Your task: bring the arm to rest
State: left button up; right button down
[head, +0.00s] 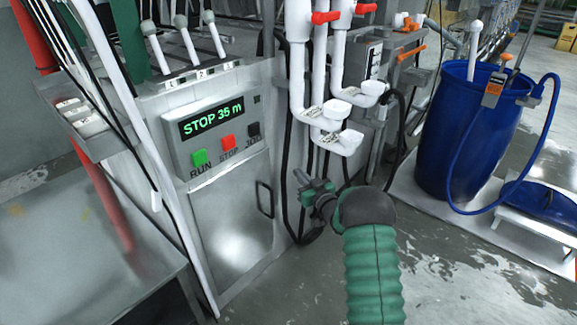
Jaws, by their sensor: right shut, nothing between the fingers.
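My right arm comes up from the bottom edge in a green ribbed sleeve. Its right gripper (304,182) is shut and empty, in front of the control cabinet (232,215) and below the white pipe spouts. It is to the right of the panel and appears apart from it. My left gripper is not in view. The panel display (211,117) reads "STOP 35 m". Below it sit a green RUN button (200,158), a red STOP button (228,142) and a dark third button (253,130).
White pipes with red valve handles (326,17) and spouts (340,142) hang just above my right gripper. A blue barrel (465,130) with a blue hose stands at right. Three levers (181,22) top the cabinet. A grey metal table (80,250) fills the lower left. The wet floor (450,270) at lower right is open.

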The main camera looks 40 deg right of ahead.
jog(key=s+a+f+g+y, duration=0.15)
jog(key=a+g, duration=0.25)
jog(key=a, duration=0.6)
jog(key=s+a+f+g, duration=0.2)
jog(key=s+a+g, duration=0.1)
jog(key=a, duration=0.8)
jog(key=s+a+f+n+g+y, duration=0.15)
jog(key=s+a+g, duration=0.25)
jog(key=s+a, duration=0.65)
jog(key=s+a+f+n+g+y, duration=0.15)
jog(key=s+a+g, duration=0.4)
jog(key=s, duration=0.85)
notch_tip(320, 180, up, 31)
jog(key=w+a+t+p, duration=0.1)
jog(key=p, duration=3.1)
jog(key=shift+a, duration=0.15)
